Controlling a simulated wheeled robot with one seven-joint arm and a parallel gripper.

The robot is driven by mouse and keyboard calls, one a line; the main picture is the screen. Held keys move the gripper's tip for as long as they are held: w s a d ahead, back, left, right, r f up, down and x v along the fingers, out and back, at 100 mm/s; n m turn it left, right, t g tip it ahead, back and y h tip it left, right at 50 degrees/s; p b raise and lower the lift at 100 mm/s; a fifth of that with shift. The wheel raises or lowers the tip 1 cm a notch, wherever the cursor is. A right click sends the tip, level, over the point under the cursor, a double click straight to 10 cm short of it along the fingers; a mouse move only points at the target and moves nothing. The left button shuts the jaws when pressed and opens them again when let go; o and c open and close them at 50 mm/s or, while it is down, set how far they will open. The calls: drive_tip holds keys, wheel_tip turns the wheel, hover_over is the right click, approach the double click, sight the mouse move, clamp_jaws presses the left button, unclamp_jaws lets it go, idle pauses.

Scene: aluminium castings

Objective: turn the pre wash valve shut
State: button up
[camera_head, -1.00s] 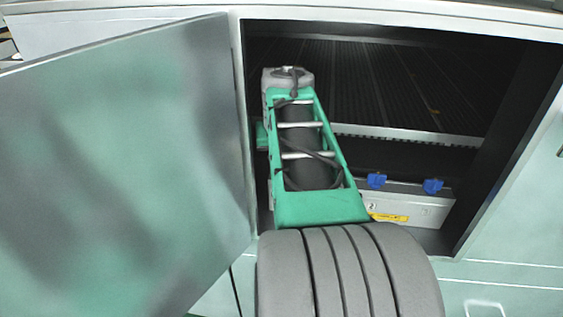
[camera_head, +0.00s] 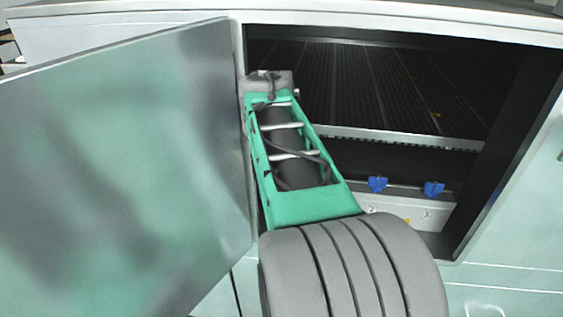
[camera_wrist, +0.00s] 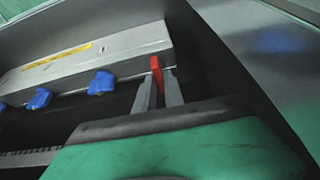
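My gripper (camera_wrist: 158,88) shows in the wrist view with its two grey fingers close together, one on each side of a red valve handle (camera_wrist: 156,68). It looks shut on this handle, with little gap left. The head view shows the two blue handles (camera_head: 377,184) and (camera_head: 433,188). There my arm hides the red handle and my gripper. I cannot read which valve is the pre wash one.
The box sits low inside an open cabinet bay. A large door (camera_head: 125,170) stands open at the left, close beside my arm. The bay's right wall (camera_head: 508,150) is clear of the arm. A ribbed dark panel (camera_head: 385,85) lies behind.

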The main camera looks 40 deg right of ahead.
drive_tip(key=o, duration=0.4)
drive_tip(key=shift+c, duration=0.2)
